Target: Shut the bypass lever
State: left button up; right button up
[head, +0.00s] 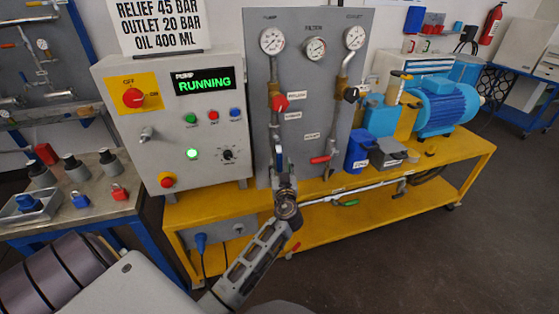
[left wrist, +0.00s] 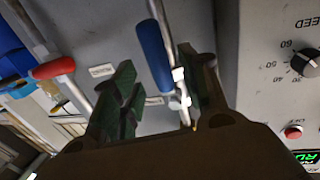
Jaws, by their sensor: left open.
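A lever with a blue handle (head: 278,160) hangs down on the grey gauge panel (head: 300,75); its handle also shows in the left wrist view (left wrist: 154,54). A lever with a red handle (head: 320,159) points sideways to its right; it shows in the left wrist view (left wrist: 53,68) too. The small labels are too blurred to tell which lever is the bypass. My left gripper (head: 285,180) is open at the lower end of the blue lever. In the left wrist view its fingers stand on either side of the blue handle, not visibly closed on it. My right gripper is not in view.
The control box (head: 175,125) reads RUNNING and stands close to the left of the blue lever. A red round knob (head: 280,103) sits above it. A blue container (head: 358,151) and a blue motor (head: 442,105) stand to the right on the yellow bench (head: 455,152). A green-handled lever (head: 347,203) is on the lower pipe.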

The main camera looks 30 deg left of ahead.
aim_at(280, 163)
pick_arm(q)
jog(key=shift+x, duration=2.05)
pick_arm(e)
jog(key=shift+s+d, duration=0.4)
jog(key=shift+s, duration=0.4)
pick_arm(q)
jog(key=shift+c, duration=0.2)
grip_shut()
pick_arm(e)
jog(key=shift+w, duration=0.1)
